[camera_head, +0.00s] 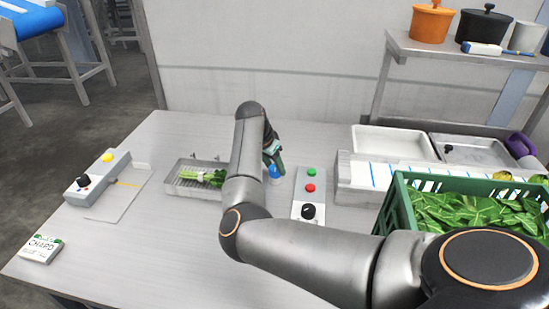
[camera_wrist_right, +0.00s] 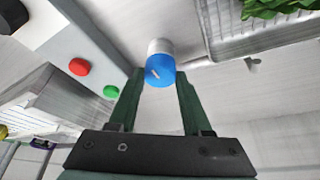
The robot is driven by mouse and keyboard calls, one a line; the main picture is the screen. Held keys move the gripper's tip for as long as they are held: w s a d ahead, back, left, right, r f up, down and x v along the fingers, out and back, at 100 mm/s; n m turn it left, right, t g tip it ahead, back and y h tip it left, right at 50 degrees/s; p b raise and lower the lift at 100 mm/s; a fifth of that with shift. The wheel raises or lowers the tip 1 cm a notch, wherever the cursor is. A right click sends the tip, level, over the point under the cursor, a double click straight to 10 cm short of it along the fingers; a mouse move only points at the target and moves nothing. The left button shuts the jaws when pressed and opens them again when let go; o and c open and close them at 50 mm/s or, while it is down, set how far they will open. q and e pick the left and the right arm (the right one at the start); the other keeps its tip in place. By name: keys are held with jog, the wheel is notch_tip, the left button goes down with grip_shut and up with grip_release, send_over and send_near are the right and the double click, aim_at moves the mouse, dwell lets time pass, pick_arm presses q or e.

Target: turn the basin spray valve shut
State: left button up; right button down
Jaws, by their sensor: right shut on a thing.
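The spray valve has a blue knob (camera_wrist_right: 160,72) with a small pale mark, on a whitish cylindrical stem. In the head view the blue knob (camera_head: 274,171) shows just below my right gripper (camera_head: 273,158). The wrist view shows the two green fingers of my right gripper (camera_wrist_right: 158,95) on either side of the knob, shut on it. The basin (camera_head: 185,188) is a shallow metal tray with a bunch of greens (camera_head: 205,177) in it, left of my right arm. The arm hides part of the basin's right side. My left gripper is not in view.
Right of the valve stands a control box (camera_head: 309,196) with green and red buttons and a black dial. A green crate (camera_head: 395,205) of leaves is at the right. Another box (camera_head: 98,177) and a CHARD card (camera_head: 41,249) are at left. The table's front middle is clear.

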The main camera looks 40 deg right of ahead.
jog(key=shift+d+m+g, duration=0.1)
jog(key=shift+m+g, duration=0.3)
jog(key=shift+m, duration=0.5)
jog(key=m+g+b, duration=0.1)
jog(key=m, duration=0.1)
jog(key=shift+w+f+m, duration=0.1)
jog(key=shift+m, duration=0.3)
jog(key=m+b, duration=0.2)
jog(key=m+g+b, duration=0.1)
jog(key=m+b, duration=0.1)
jog(key=shift+w+g+y, duration=0.1)
jog(key=shift+g+y, duration=0.2)
jog(key=shift+m+b, duration=0.5)
jog(key=shift+b, duration=0.05)
jog(key=c, duration=0.6)
grip_release()
jog(key=shift+o, duration=1.3)
